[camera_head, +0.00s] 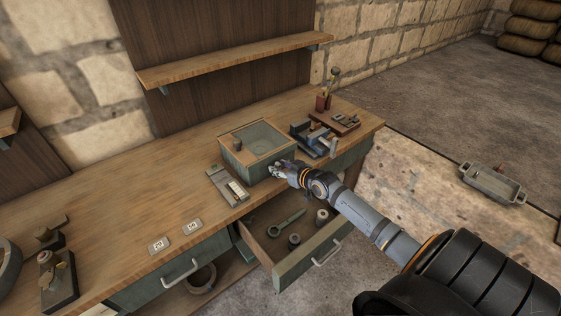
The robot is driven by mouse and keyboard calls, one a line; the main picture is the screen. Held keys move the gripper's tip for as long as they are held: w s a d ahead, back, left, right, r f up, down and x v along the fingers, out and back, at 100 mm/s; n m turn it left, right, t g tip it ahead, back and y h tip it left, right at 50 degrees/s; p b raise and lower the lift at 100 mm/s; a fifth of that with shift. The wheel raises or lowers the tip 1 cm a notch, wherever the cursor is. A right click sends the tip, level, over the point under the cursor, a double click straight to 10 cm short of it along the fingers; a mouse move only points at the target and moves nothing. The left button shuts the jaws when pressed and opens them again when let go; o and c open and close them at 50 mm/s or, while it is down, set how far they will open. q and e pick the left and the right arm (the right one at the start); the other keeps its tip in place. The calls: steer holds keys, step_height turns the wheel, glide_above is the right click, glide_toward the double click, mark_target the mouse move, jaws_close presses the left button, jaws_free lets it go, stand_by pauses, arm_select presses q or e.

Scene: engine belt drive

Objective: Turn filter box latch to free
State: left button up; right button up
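A green box with a wooden-framed lid and a pale top panel (238,157), which looks like the filter box, stands on the workbench near its front edge. My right gripper (277,169) is at the box's front face, near its front right corner. The gripper is small here and seen from behind, so I cannot tell whether its fingers are open or shut, or touch the box. I cannot make out the latch; the gripper may cover it. My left gripper is not in view.
An open drawer (322,254) below the bench holds a wrench (287,223) and dark round parts. A grey tray with small parts (226,186) lies left of the box. A blue-grey fixture (313,138) stands to its right. The bench's left middle is mostly clear.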

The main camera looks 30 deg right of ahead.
step_height(320, 180, up, 8)
stand_by(0.9)
